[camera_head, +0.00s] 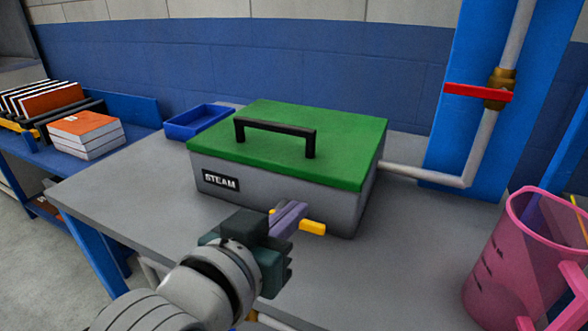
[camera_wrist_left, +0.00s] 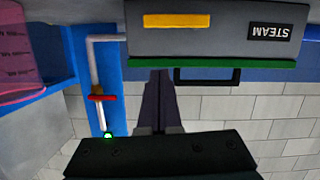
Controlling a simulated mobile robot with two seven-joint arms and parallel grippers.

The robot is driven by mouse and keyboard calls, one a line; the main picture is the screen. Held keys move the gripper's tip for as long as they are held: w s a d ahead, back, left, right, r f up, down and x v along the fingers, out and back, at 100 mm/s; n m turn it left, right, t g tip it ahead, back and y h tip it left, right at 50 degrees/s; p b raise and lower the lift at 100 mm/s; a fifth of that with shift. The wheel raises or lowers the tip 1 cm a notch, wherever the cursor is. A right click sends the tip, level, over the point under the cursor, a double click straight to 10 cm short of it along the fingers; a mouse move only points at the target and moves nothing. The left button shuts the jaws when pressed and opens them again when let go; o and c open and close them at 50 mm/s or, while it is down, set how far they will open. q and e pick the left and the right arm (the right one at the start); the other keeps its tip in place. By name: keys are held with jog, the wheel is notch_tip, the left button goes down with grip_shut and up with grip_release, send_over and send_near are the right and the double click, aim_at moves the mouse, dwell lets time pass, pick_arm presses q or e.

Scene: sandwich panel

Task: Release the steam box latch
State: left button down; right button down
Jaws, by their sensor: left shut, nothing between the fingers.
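The steam box (camera_head: 285,190) is grey with a green lid (camera_head: 340,145), a black handle (camera_head: 275,126) and a STEAM label. The lid lies closed. A yellow latch (camera_head: 313,228) is on its front face; its middle is hidden behind my left gripper in the head view. My left gripper (camera_head: 293,212) is shut and empty, in front of the box at the latch. In the left wrist view, which is upside down, the latch (camera_wrist_left: 177,20) lies lengthwise along the front, and the shut fingers (camera_wrist_left: 158,80) point toward the lid edge. Contact cannot be told. My right gripper is not in view.
A blue tray (camera_head: 198,121) sits behind the box at the left. A pink jug (camera_head: 500,260) stands at the right. A pipe with a red valve handle (camera_head: 478,92) runs to the box. Books (camera_head: 86,130) lie on a side shelf. The table front left is clear.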

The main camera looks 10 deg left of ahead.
pick_arm(q)
jog(key=p+v, duration=0.1)
jog(key=v, duration=0.4)
jog(key=shift+s, duration=0.3)
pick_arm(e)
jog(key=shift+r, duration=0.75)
pick_arm(q)
jog(key=shift+r, duration=0.1)
